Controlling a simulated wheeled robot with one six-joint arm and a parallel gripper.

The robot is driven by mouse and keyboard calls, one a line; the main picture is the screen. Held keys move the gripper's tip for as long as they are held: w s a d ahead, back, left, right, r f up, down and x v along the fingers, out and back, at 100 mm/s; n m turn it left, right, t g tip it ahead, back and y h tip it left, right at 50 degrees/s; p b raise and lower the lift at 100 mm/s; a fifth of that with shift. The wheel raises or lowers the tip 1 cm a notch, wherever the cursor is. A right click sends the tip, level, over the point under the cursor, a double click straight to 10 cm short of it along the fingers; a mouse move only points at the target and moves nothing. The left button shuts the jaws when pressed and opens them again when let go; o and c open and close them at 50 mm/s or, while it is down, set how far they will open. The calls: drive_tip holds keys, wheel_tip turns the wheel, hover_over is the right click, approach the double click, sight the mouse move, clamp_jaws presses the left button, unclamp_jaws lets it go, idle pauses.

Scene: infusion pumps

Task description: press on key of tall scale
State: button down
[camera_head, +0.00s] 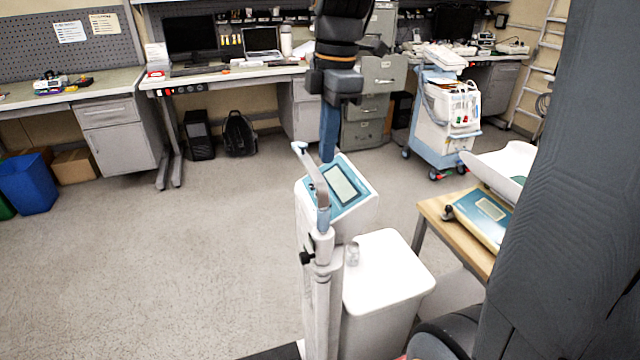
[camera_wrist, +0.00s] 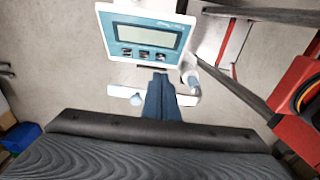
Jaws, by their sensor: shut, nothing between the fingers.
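The tall scale's head (camera_head: 338,190) is a white box with a blue panel and a grey display, on top of a white column (camera_head: 321,285). In the wrist view its panel (camera_wrist: 112,36) shows a row of small dark keys (camera_wrist: 143,54) below the display; their labels are too small to read. My gripper (camera_head: 328,158) points down with its blue fingers shut and empty, at the upper edge of the head in the head view. In the wrist view the fingertips (camera_wrist: 160,76) appear just below the right-hand key. I cannot tell whether they touch the panel.
A light rail (camera_head: 311,175) rises beside the head. A white-lidded bin (camera_head: 388,272) stands right of the column. A wooden table (camera_head: 432,212) with another scale (camera_head: 482,216) is at the right. A wheeled cart (camera_head: 445,110) and benches stand behind.

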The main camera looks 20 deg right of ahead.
drive_tip(key=shift+d+f, duration=0.1)
drive_tip(key=f, duration=0.3)
drive_tip(key=f+p, duration=0.1)
drive_tip(key=f, duration=0.2)
drive_tip(key=f+p, duration=0.1)
drive_tip(key=f, duration=0.3)
drive_tip(key=shift+a, duration=0.4)
